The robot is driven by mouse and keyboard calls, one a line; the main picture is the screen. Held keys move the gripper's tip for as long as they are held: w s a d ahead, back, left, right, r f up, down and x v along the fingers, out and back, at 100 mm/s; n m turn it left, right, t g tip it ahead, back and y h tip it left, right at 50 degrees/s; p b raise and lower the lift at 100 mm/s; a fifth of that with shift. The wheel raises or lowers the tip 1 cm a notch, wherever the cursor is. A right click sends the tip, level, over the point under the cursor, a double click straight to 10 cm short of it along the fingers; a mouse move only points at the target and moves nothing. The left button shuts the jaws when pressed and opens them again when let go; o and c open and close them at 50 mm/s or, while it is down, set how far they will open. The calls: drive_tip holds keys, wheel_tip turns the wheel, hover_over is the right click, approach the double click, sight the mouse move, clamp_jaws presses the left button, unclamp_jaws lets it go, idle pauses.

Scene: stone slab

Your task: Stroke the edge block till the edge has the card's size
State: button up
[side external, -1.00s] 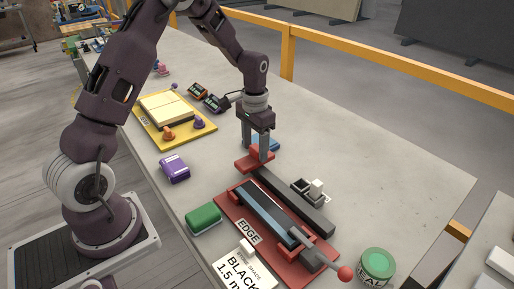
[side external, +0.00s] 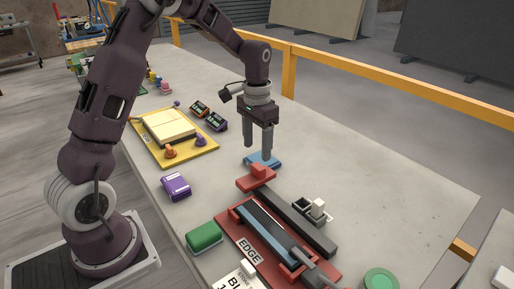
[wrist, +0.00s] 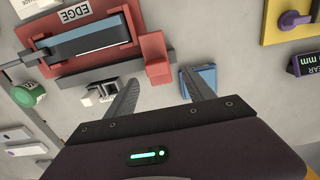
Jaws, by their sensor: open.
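A red fixture base (side external: 232,236) labelled EDGE (side external: 248,250) holds a dark slab with a blue side (side external: 268,232); the slab also shows in the wrist view (wrist: 90,38). A stepped red block (side external: 257,180) sits at the far end of a dark grey bar (side external: 300,222). A small blue block (side external: 276,163) lies on the stone just beyond it. My gripper (side external: 262,153) is open and empty, with its fingers down by the blue block. In the wrist view one finger overlaps the blue block (wrist: 207,77); contact cannot be told. The white card (side external: 232,283) is cut off at the frame's bottom.
A green block (side external: 204,236) and a purple block (side external: 176,186) lie to the left. A yellow tray (side external: 152,147) with pale pads and knobs stands behind them. A small black-and-white holder (side external: 313,210) and a green-lidded tin (side external: 380,281) are at right.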

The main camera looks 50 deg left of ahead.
sight(258, 166)
drive_tip(key=shift+d, duration=0.35)
wheel_tip(258, 166, down, 7)
drive_tip(key=shift+f, duration=0.1)
clamp_jaws()
